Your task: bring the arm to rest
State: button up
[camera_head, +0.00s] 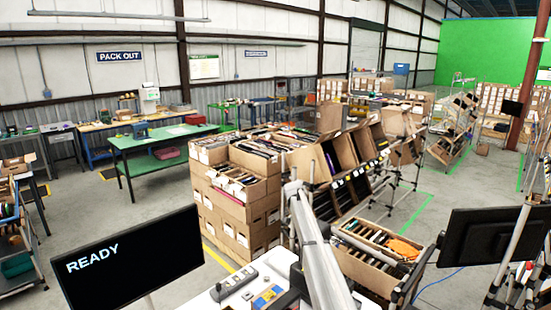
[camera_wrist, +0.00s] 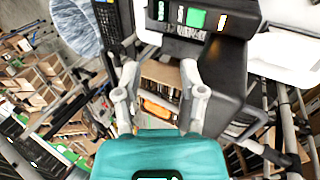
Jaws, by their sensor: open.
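My gripper (camera_wrist: 159,70) shows in the wrist view with its two grey fingers apart and nothing between them. Its teal body fills the bottom of that view. Beyond the fingers, and apart from them, lies an open carton with an orange item (camera_wrist: 155,110). In the head view my grey arm (camera_head: 322,255) rises from the bottom centre, in front of the cartons. My gripper's fingers cannot be made out there. Tilted open cartons (camera_head: 345,160) stand in a rack past the arm.
Stacked cartons (camera_head: 228,215) with packed items stand left of my arm. A filled carton (camera_head: 350,262) is close on its right. A READY screen (camera_head: 130,260) and a dark monitor (camera_head: 490,238) flank the foreground. Grey floor is open around the green table (camera_head: 165,137).

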jog(key=s+d+f+n+t+y+b, duration=0.1)
jog(key=s+f+b, duration=0.5)
jog(key=s, duration=0.9)
jog(key=s+d+f+n+t+y+b, duration=0.1)
jog(key=s+f+n+b, duration=0.3)
jog(key=s, duration=1.1)
jog(key=s+d+f+n+t+y+b, duration=0.1)
jog(key=s+d+f+n+b, duration=0.1)
jog(key=s+f+b, duration=0.8)
jog(key=s+f+n, duration=0.1)
jog(key=s+f, duration=0.1)
jog(key=s, duration=0.3)
jog(key=shift+s+f+t+y, duration=0.15)
jog(key=shift+f+t+y, duration=0.1)
jog(key=shift+t+y, duration=0.05)
